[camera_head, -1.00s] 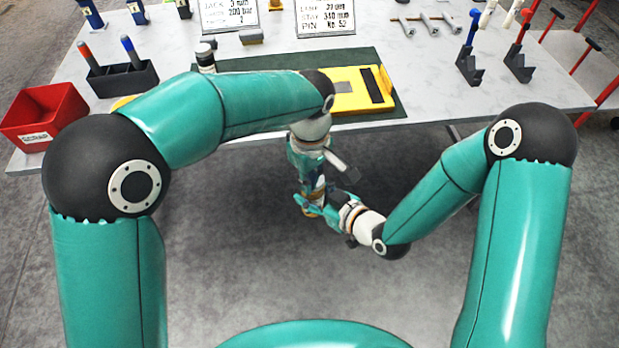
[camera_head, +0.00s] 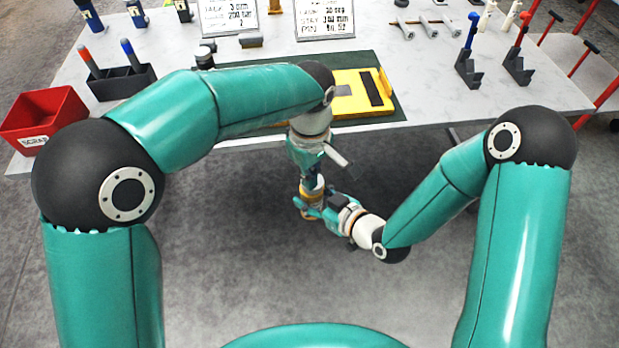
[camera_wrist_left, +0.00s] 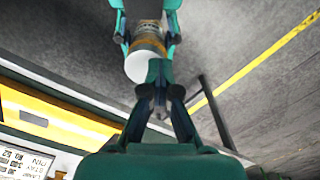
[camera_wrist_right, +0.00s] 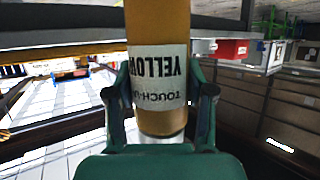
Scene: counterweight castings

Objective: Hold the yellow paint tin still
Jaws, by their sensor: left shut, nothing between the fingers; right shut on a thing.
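The yellow paint tin (camera_head: 309,187) is a slim yellow cylinder in front of the bench's front edge. Its label, reading YELLOW and TOUCH-UP, is upside down in the right wrist view (camera_wrist_right: 160,75). My right gripper (camera_wrist_right: 164,92) is shut around the tin, one finger on each side. In the left wrist view the tin (camera_wrist_left: 150,45) shows its pale round end, with the right gripper's fingers around its body. My left gripper (camera_wrist_left: 160,75) is shut and empty, its tips pointing at the tin close to that end. Whether they touch it I cannot tell.
The bench (camera_head: 430,95) lies beyond the grippers, with a yellow case (camera_head: 350,95) on a dark green mat (camera_head: 398,114) near its front edge. A red scrap bin (camera_head: 40,115) and a dark holder (camera_head: 122,82) stand at left. Open floor lies below the grippers.

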